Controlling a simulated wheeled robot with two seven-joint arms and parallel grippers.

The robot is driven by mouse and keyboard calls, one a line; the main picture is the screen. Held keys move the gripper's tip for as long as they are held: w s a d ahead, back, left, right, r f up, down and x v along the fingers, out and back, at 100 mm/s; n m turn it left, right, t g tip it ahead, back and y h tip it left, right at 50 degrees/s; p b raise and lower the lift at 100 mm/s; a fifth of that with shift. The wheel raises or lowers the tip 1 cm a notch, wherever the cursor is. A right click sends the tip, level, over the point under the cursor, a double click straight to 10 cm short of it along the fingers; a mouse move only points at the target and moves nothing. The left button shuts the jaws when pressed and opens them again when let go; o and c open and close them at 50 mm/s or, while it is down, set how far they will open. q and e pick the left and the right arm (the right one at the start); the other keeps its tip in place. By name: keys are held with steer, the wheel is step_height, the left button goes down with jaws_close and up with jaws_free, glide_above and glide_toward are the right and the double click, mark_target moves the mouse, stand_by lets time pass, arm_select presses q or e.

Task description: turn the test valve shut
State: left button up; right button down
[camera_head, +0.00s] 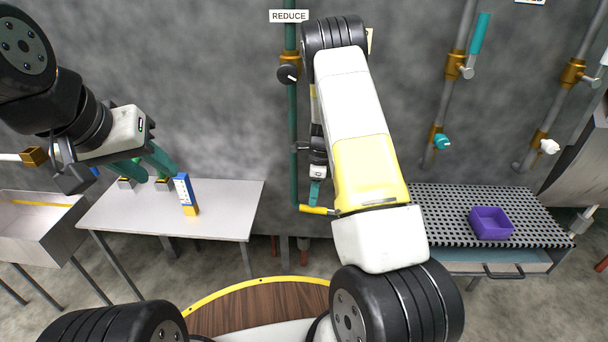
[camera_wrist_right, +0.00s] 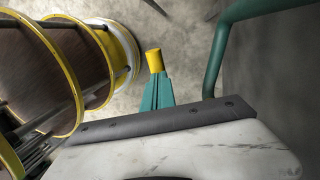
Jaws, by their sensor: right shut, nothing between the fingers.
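A yellow lever handle (camera_head: 317,210) lies roughly level beside the teal pipe (camera_head: 294,150). My right gripper (camera_head: 315,193) points down with its teal fingers shut and empty, tips right at the lever; contact cannot be told. In the right wrist view a yellow piece (camera_wrist_right: 155,61) appears at the tips of the shut fingers. A brass valve (camera_head: 290,66) with a dark knob sits higher on the same pipe, under the REDUCE sign. No label reading "test" is legible. My left gripper (camera_head: 156,172) has its teal fingers apart above the white table.
A blue-and-white block with a yellow base (camera_head: 186,195) is beside the left fingertips at the white table (camera_head: 235,205). A purple bin (camera_head: 491,223) stands on a perforated bench at right. More valved pipes stand behind. A yellow-rimmed wooden drum (camera_head: 262,300) is in front.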

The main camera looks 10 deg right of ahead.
steer(key=shift+s+f, duration=0.1)
steer(key=shift+f, duration=0.15)
